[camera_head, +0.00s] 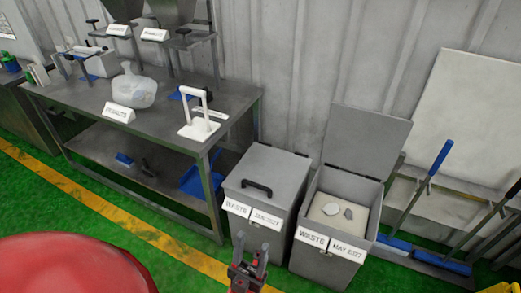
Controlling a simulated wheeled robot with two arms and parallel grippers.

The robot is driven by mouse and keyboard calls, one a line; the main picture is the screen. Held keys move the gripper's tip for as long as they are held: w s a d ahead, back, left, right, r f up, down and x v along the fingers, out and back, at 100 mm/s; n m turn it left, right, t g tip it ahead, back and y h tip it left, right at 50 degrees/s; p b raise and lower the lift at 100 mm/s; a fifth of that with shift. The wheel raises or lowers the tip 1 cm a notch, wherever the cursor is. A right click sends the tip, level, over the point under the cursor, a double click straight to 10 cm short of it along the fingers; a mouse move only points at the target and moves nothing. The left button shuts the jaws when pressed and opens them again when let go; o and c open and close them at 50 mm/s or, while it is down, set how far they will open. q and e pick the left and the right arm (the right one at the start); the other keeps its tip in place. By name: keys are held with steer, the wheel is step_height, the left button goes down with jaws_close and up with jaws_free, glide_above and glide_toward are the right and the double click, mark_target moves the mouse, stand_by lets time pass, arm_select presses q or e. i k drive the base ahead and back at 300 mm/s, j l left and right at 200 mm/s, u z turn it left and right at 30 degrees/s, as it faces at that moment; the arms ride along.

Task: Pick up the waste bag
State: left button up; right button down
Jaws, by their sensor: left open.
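A pale, translucent bag (137,91) with a gathered top sits upright on the metal table, behind a small white label sign (118,112). The sign's text is too small to read surely. My left gripper (251,254) is at the bottom middle of the view, open, with nothing seen between its fingers. It is well apart from the bag, to the right and nearer to me, in front of the grey waste bins. My right gripper is not in view.
A metal table (235,101) with a lower shelf holds a white stand (199,126). A closed waste bin (266,183) stands beside an open waste bin (375,190) with pale contents. Blue-handled tools (428,172) lean at right. Green floor (135,232) lies in front.

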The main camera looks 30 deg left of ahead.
mark_target(131, 90)
steer(key=u, duration=1.7)
steer(key=i+j, duration=0.25)
steer(key=i, duration=0.25)
steer(key=i+j, duration=0.25)
steer(key=i, duration=0.25)
